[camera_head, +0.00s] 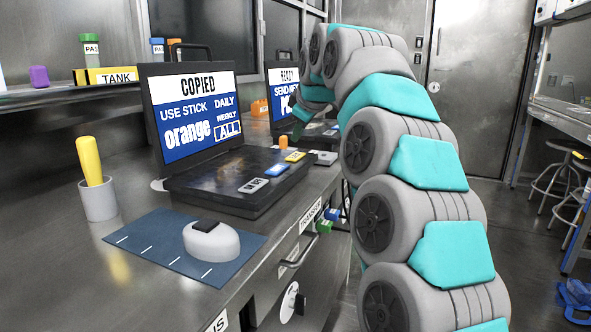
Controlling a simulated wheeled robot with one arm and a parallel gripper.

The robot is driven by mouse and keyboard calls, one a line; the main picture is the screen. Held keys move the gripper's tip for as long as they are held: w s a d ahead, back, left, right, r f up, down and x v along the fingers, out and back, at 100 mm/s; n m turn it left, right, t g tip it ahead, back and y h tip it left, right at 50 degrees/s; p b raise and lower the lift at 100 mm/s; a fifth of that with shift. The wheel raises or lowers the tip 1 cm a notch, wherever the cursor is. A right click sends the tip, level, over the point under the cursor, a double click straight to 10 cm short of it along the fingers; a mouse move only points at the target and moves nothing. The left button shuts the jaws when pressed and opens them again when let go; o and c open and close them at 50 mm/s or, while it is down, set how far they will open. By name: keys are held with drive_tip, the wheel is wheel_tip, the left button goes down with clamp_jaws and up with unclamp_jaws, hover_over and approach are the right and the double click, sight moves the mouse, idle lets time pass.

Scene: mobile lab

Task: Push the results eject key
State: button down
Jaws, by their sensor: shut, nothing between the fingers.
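The front laptop (160,115) stands open on the bench, its screen reading "COPIED", "USE STICK orange" and "DAILY WEEKLY ALL". On its dark base lie a grey labelled piece (253,185), a blue piece (276,169) and a yellow piece (295,157). An orange piece (283,142) stands just behind them. I cannot tell which piece, if any, is the results eject key; no such label is readable. My gripper (298,131) points down beyond the front laptop, before the second laptop (279,80), whose screen begins "READY". It is shut and empty; my arm partly hides that laptop.
A white mouse-like device (212,242) sits on a blue mat (150,247). A grey cup (99,201) holds a yellow stick (89,160). A shelf carries a "TANK" box (106,76). Drawers with handles line the bench front. Stools (561,175) stand at right.

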sight(295, 154)
drive_tip(key=shift+f+b, duration=0.35)
drive_tip(key=shift+f, duration=0.6)
idle(1.3)
drive_tip(key=shift+f, duration=0.4)
drive_tip(key=shift+f, duration=0.4)
idle(0.9)
drive_tip(key=shift+r+p, duration=0.6)
drive_tip(key=shift+r, duration=0.25)
wheel_tip(295, 154, up, 5)
drive_tip(key=p, duration=0.4)
